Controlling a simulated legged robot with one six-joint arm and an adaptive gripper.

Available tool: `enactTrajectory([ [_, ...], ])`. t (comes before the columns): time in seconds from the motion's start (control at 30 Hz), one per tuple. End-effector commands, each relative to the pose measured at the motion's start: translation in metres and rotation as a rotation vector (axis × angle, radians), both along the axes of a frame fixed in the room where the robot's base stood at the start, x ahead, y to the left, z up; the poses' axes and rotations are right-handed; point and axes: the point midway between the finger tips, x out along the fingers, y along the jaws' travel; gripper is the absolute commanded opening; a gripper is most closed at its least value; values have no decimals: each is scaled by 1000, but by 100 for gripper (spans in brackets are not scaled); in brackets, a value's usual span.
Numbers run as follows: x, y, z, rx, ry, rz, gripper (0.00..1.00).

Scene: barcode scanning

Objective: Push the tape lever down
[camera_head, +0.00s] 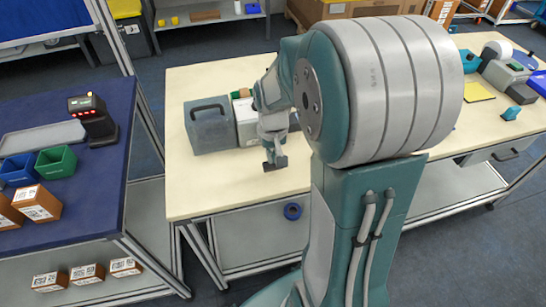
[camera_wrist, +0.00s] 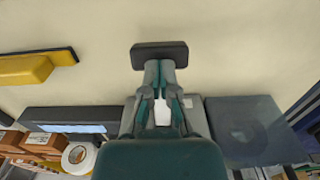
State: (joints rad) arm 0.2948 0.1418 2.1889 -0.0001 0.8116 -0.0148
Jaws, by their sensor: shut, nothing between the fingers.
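My gripper (camera_head: 274,163) is shut and empty over the pale tabletop (camera_head: 205,187), at the left table section. In the wrist view my gripper (camera_wrist: 160,62) ends in a dark, wide block at the closed fingertips, with bare tabletop beyond it. No tape lever can be made out with certainty. A yellow part with a dark edge (camera_wrist: 28,68) lies at the left of the wrist view, apart from my gripper; I cannot tell whether it is the lever. A white roll (camera_wrist: 78,157) shows at the lower left there. My arm hides the middle of the table in the head view.
A grey box with a handle (camera_head: 208,126) stands left of my gripper, with a pale box (camera_head: 246,119) beside it. Equipment with a white roll (camera_head: 497,49) is at the far right. A blue table with bins (camera_head: 54,162) is at left. The front-left tabletop is clear.

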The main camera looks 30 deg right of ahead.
Motion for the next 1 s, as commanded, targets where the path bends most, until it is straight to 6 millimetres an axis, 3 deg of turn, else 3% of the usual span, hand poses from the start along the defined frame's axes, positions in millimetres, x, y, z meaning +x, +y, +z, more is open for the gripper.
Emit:
enactTrajectory([
  [1.0,1,0,105,-1,-2,0,0],
])
